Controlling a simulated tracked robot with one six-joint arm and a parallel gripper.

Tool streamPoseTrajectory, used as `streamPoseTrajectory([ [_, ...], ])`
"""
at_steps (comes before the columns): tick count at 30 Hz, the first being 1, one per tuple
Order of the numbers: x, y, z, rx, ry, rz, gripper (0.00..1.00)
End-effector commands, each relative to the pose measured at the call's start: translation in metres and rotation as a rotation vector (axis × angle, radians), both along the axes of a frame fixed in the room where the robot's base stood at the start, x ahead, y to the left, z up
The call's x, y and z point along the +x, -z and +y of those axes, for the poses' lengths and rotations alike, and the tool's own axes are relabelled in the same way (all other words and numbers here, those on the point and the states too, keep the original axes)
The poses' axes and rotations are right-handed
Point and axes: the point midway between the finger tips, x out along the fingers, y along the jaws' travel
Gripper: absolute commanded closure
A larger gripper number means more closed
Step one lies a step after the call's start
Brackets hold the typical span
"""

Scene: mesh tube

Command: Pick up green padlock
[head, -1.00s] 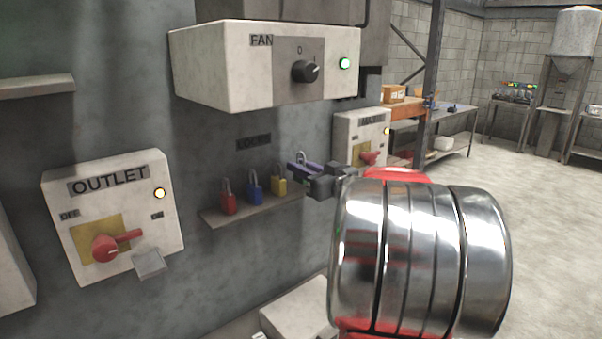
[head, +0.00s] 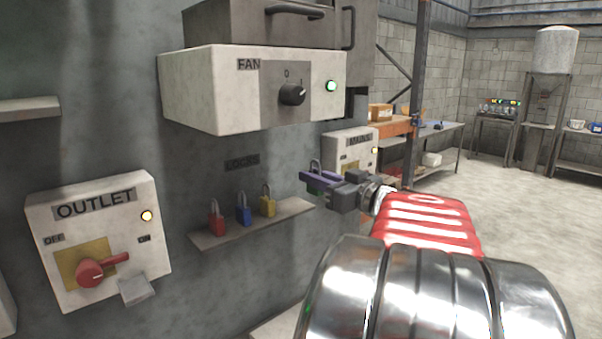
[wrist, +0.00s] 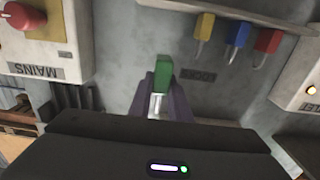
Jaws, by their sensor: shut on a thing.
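The green padlock (wrist: 162,75) is between the purple fingers of my gripper (wrist: 160,98) in the wrist view, with its shackle toward the gripper body. In the head view my gripper (head: 318,180) is in front of the wall, to the right of and above the lock shelf's right end. The padlock's grey shackle (head: 315,165) shows above the purple fingers there, and a bit of green shows below them. Most of its body is hidden by the fingers. The gripper is shut on the padlock, which looks clear of the shelf.
The shelf (head: 230,233) carries a red padlock (head: 216,225), a blue padlock (head: 243,215) and a yellow padlock (head: 267,207). The FAN box (head: 210,90) juts out above. The OUTLET box (head: 150,255) is at left, and the MAINS box (head: 333,140) is behind my gripper.

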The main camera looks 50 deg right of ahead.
Motion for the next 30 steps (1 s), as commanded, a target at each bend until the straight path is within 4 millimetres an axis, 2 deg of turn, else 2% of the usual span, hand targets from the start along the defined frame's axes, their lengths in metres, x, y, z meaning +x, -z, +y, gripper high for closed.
streamPoseTrajectory([
  [1, -0.013, -0.001, 0.0, -0.001, 0.005, -0.001, 1.0],
  [6, -0.048, -0.001, 0.004, 0.0, 0.006, -0.001, 1.0],
  [15, -0.091, 0.0, 0.009, 0.0, 0.003, -0.001, 1.0],
  [21, -0.101, 0.0, 0.011, 0.0, 0.001, -0.001, 1.0],
  [30, -0.101, 0.0, 0.011, 0.0, 0.0, -0.001, 1.0],
])
